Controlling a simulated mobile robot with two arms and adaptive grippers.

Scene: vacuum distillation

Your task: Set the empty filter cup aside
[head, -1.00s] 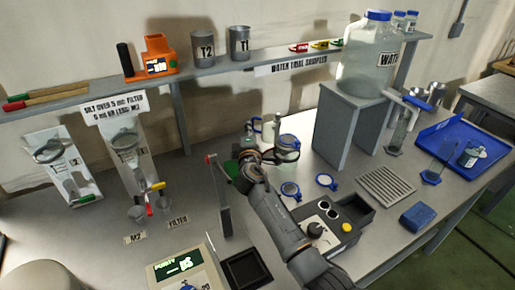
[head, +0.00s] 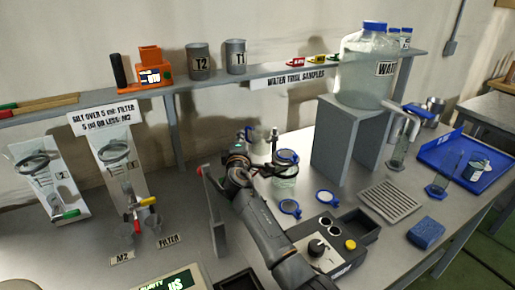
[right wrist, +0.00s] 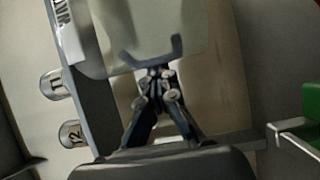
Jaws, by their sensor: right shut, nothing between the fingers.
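A clear jar (head: 285,178) with a blue collar stands on the table behind the control box; I cannot tell from this view whether it carries the filter cup. A small clear cup (head: 152,226) stands behind the FILTER label (head: 169,240). My right gripper (head: 270,152) is over the table just left of the jar, partly masked by its own wrist. In the right wrist view its fingers (right wrist: 155,75) are together and empty, in front of a pale, blurred surface. My left gripper is out of view.
A water jug (head: 365,75) stands on a grey stand (head: 340,145). Blue rings (head: 290,208) lie before the jar. An upright plate with a red tip (head: 215,215) stands left of my arm. A blue tray (head: 470,165) is at right. Bare table shows around the labels.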

